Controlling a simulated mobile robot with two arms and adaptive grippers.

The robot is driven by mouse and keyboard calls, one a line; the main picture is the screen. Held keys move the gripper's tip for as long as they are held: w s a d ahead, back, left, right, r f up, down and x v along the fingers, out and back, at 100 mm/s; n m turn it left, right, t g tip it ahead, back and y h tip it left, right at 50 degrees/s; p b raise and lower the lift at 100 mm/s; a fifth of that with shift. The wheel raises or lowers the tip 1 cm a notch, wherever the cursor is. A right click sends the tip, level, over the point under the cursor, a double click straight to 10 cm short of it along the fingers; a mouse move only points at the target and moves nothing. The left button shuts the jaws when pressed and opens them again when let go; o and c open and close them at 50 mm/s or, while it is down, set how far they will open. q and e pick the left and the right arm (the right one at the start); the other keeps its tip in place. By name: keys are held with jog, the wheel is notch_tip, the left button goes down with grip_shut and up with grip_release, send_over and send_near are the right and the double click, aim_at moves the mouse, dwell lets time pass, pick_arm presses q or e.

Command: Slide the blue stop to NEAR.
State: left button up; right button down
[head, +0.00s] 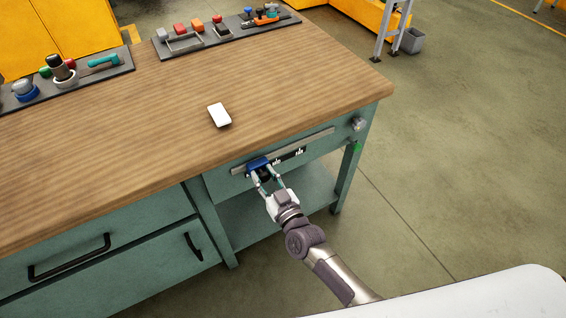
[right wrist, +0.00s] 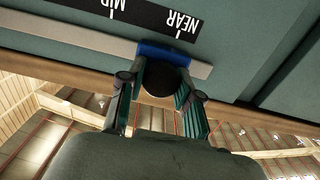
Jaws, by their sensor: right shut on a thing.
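The blue stop (head: 258,163) sits on a grey rail (head: 312,141) along the front of the teal workbench, near the rail's left end. My right gripper (head: 265,180) is shut on the stop's dark round knob, which shows between its fingers in the right wrist view (right wrist: 158,84). There the blue body of the stop (right wrist: 163,53) lies beside the NEAR mark on the black label strip (right wrist: 145,14), with its middle a little toward the MID side. The lettering appears upside down. My left gripper is not in view.
The wooden bench top (head: 150,130) holds a white block (head: 219,115) and two dark trays of parts at the back. A round knob (head: 358,124) and a green button (head: 357,147) sit at the bench's right corner. Drawers with black handles (head: 70,258) are at left.

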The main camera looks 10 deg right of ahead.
jog(key=shift+s+a, duration=0.3)
jog(key=shift+a, duration=0.45)
jog(key=c, duration=0.8)
grip_release()
jog(key=shift+a, duration=0.15)
jog(key=v, duration=1.2)
